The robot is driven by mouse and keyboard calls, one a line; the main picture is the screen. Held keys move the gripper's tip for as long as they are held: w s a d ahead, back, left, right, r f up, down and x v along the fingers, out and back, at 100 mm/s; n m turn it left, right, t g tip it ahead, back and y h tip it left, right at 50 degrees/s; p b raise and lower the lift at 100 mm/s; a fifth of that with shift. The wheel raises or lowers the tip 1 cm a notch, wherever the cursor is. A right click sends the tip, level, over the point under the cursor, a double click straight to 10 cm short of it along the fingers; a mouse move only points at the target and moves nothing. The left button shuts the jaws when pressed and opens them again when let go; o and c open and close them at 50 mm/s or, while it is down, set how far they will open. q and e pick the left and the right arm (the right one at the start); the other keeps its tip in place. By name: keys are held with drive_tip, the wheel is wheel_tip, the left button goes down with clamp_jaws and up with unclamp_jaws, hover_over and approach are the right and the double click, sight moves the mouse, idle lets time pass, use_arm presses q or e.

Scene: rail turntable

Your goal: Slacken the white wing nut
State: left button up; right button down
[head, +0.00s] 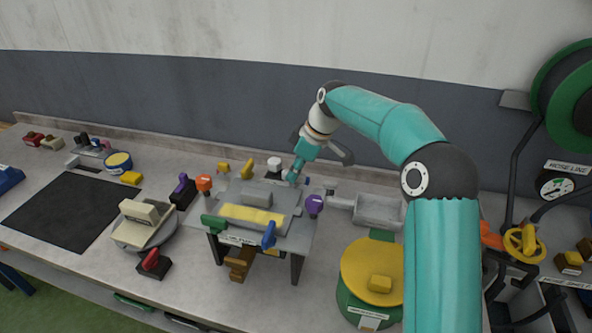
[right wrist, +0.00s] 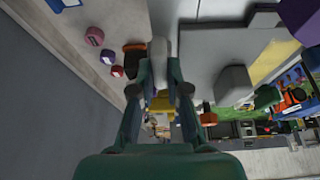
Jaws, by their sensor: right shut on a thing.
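My right gripper (head: 292,178) reaches down at the back edge of the grey raised fixture (head: 285,196) on the bench. In the right wrist view my right gripper (right wrist: 159,70) is shut on the white wing nut (right wrist: 158,48), whose pale wing shows upright between the two fingers. In the head view the fingers hide most of that nut, and its thread cannot be seen. My left gripper is in neither view.
Orange (head: 204,183), purple (head: 314,205), blue (head: 268,235) and green (head: 213,223) knobs stand around the fixture. A white-topped block (head: 274,163) sits close behind it. A grey tray (head: 378,211) and a yellow-topped green drum (head: 375,268) are to the right.

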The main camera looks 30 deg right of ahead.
drive_tip(key=shift+d+r, duration=0.1)
idle(0.4)
drive_tip(key=c, duration=1.2)
unclamp_jaws()
drive_tip(key=shift+o, duration=0.2)
drive_tip(key=v, duration=1.1)
drive_tip(key=shift+r, duration=0.4)
drive_tip(key=shift+d, duration=0.1)
